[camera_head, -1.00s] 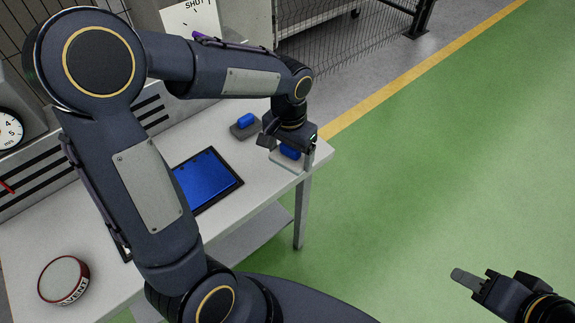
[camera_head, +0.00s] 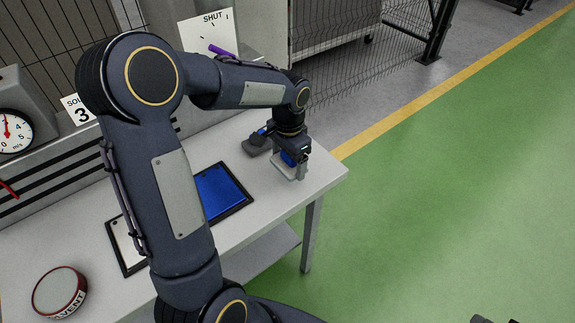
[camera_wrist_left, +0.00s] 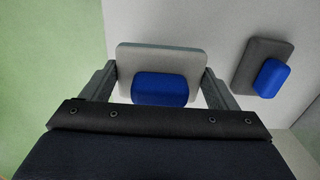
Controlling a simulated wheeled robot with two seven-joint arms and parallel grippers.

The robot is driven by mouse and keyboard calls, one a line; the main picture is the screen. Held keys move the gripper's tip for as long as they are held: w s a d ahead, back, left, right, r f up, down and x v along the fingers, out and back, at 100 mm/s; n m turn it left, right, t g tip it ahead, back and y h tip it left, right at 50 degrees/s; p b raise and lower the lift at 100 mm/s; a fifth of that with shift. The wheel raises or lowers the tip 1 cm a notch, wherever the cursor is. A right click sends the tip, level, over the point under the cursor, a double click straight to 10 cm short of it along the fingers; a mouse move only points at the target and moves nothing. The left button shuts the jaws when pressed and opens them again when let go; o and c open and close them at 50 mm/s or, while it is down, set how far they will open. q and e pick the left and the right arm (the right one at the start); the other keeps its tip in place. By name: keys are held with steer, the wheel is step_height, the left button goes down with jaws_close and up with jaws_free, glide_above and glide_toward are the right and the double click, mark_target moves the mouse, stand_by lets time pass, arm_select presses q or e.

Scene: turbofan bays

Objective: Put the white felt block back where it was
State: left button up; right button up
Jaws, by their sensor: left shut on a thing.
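The white felt block (camera_wrist_left: 190,55) is a pale rectangular pad with a blue grip on top. My left gripper (camera_head: 289,160) is shut on the blue grip, one finger on each side in the left wrist view (camera_wrist_left: 160,88). In the head view the block (camera_head: 288,174) hangs below the gripper over the right end of the white table (camera_head: 265,205). I cannot tell whether it touches the tabletop. Only a small tip of my right gripper (camera_head: 483,319) shows at the bottom edge.
A dark grey block (camera_head: 255,147) with a blue grip lies just left of the gripper; the left wrist view shows it too (camera_wrist_left: 250,55). A black-framed tray with a blue panel (camera_head: 222,190) lies further left. A red-rimmed solvent tin (camera_head: 60,292) stands at the near left.

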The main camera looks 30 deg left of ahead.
mark_target(287, 167)
arm_select(q)
steer(key=shift+w+a+f, duration=0.3)
steer(key=shift+w+f, duration=0.05)
steer(key=shift+f, duration=0.15)
steer(key=shift+w+a+f, duration=0.1)
steer(key=shift+f, duration=0.8)
steer(key=shift+w+a+f, duration=0.1)
steer(key=shift+f, duration=0.8)
steer(key=shift+f, duration=0.1)
steer(key=shift+f, duration=0.15)
steer(key=o, duration=0.9)
steer(key=shift+r, duration=0.2)
